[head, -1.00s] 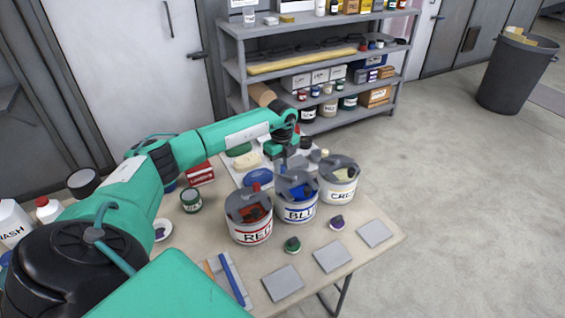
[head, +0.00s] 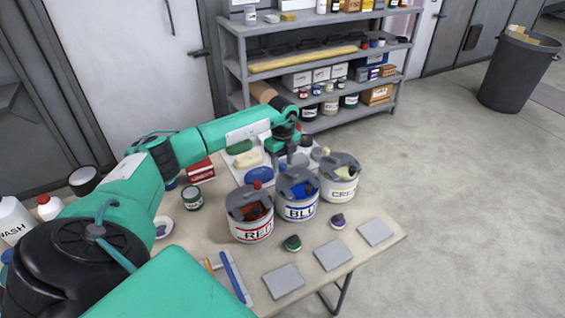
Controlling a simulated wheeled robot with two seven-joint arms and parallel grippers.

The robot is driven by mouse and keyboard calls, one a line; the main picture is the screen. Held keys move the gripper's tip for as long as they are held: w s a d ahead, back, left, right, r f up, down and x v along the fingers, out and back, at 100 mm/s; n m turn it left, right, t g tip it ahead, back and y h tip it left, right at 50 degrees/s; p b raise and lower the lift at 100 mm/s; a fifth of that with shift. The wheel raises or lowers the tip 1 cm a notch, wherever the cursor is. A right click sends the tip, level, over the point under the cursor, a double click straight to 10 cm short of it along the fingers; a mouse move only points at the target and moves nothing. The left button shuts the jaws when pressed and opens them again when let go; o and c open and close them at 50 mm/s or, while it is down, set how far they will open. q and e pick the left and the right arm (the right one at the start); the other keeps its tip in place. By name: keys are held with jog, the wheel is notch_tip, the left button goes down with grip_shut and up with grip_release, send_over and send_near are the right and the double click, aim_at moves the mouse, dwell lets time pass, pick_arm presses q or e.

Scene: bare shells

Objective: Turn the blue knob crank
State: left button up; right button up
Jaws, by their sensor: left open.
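The can labelled BLUE (head: 300,211) stands upright on the table between the RED can (head: 250,230) and the CREAM can (head: 338,191). A grey lid piece (head: 297,180) covers part of its open top. I cannot make out its blue knob clearly; it may be hidden by or behind my gripper. My left gripper (head: 289,158) is open and points down just behind and above the BLUE can's rim. I cannot tell whether it touches anything. My right gripper is not in view.
A red knob (head: 257,185) shows on the RED can. Small pots (head: 293,243) and grey square tiles (head: 333,256) lie in front. A grey shelf (head: 305,75) stands behind the table.

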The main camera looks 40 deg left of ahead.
aim_at(282, 164)
pick_arm(q)
notch_tip(282, 164, up, 14)
jog(key=b, duration=0.3)
jog(key=shift+f, duration=0.25)
